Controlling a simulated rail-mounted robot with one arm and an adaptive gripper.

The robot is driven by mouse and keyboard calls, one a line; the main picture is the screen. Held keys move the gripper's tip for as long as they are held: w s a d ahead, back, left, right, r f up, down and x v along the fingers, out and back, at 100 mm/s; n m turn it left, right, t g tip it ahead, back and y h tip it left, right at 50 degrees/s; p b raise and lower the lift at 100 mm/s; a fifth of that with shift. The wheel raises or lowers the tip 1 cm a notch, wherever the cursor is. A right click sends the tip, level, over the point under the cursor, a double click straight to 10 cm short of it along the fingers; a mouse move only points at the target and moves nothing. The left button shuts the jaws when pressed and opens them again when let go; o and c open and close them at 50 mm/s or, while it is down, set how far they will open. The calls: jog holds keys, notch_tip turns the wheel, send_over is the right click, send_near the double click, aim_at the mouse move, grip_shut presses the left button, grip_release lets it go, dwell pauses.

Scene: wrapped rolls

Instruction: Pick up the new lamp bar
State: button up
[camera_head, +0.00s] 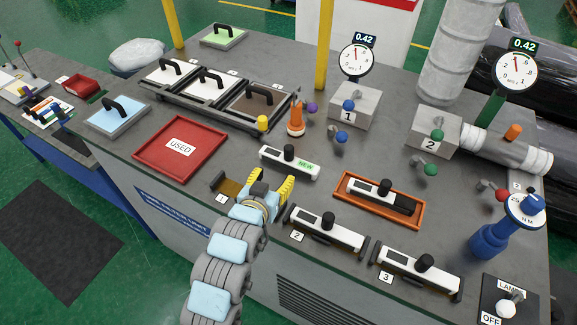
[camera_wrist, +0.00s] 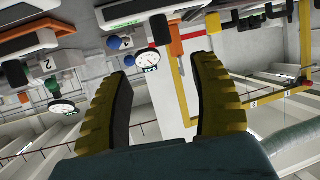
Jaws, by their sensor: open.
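The new lamp bar (camera_head: 287,164) is white with a black knob on top and a green NEW label. It lies flat on the grey bench in the middle. In the wrist view a white bar with green lettering (camera_wrist: 122,13), which looks like it, shows at the top edge. My gripper (camera_head: 273,180) has yellow ribbed fingers, spread apart and empty. It is just in front of the new lamp bar, beside slot 1 (camera_head: 227,187), and appears apart from the bar. The fingers also show in the wrist view (camera_wrist: 163,70).
Similar bars sit in slot 2 (camera_head: 327,232), slot 3 (camera_head: 419,270) and an orange tray (camera_head: 346,203). A red USED tray (camera_head: 150,152) lies left. An orange-handled tool (camera_head: 296,122) and a yellow cap (camera_head: 263,122) stand behind the new bar. Gauge blocks stand behind right.

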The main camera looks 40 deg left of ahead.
aim_at(287, 154)
jog(key=shift+b+x, duration=1.8)
jog(key=shift+x, duration=3.1)
jog(key=shift+p+x, duration=0.9)
jog(key=shift+x, duration=1.75)
jog(key=shift+s+a+f, duration=0.1)
jog(key=shift+a+f, duration=0.05)
grip_shut()
